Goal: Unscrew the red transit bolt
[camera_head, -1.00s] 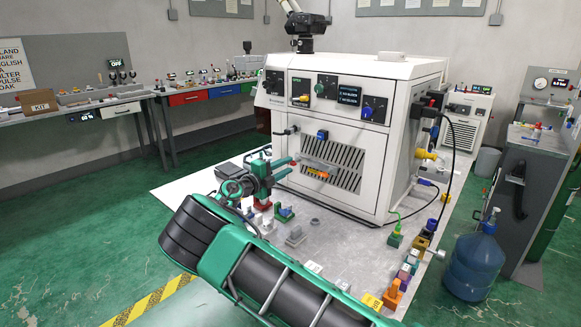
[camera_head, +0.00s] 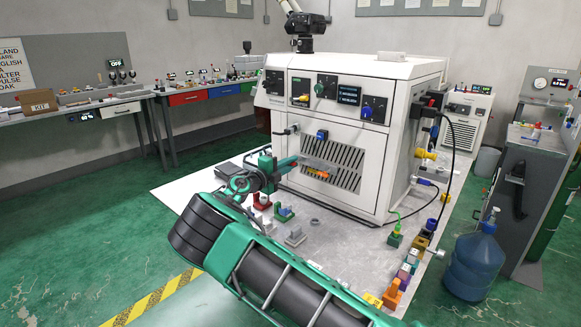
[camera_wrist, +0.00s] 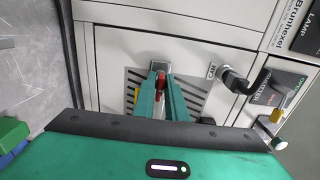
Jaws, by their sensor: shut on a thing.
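The red transit bolt (camera_wrist: 160,79) shows in the wrist view as a small red piece between the tips of my two green fingers, in front of the slotted grille of the white machine (camera_head: 330,195). My gripper (camera_wrist: 163,84) is shut on it, with the fingers pointing at the machine's front panel. In the head view my gripper (camera_head: 294,162) reaches the left side of the machine front.
An orange-yellow piece (camera_head: 317,174) lies at the grille beside my fingertips. A plug with a black cable (camera_wrist: 236,82) sticks out of the panel near my gripper. Small coloured fixtures, including a green one (camera_head: 285,213), stand on the grey platform below. A blue water bottle (camera_head: 474,266) stands at right.

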